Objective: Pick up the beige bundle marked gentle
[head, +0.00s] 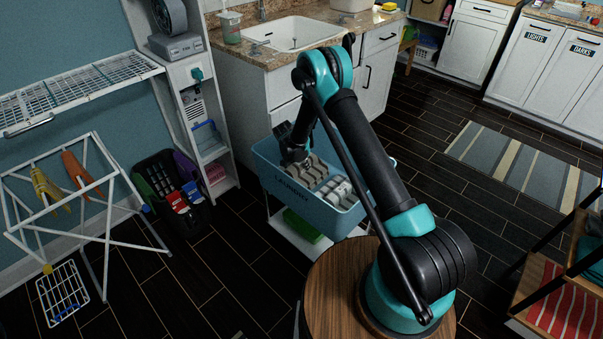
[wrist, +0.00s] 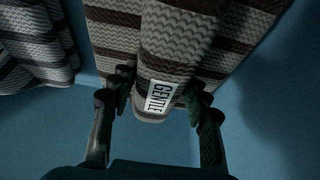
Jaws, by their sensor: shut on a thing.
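The beige bundle marked GENTLE (wrist: 170,55) has dark brown stripes and a white label. In the wrist view it lies between my gripper's (wrist: 160,100) two fingers, and my gripper is shut on it near the label. In the head view my gripper (head: 294,160) reaches down into the blue laundry basket (head: 290,198) at its left end. Beige bundles (head: 312,172) lie in the basket beside it. The fingertips are hard to make out in the head view.
Another striped bundle (wrist: 35,45) lies to the left in the wrist view. The basket's blue walls surround the gripper. A white sink (head: 296,33) in a counter stands behind. A drying rack (head: 85,215) and a dark crate (head: 165,185) are left. Dark floor is open to the right.

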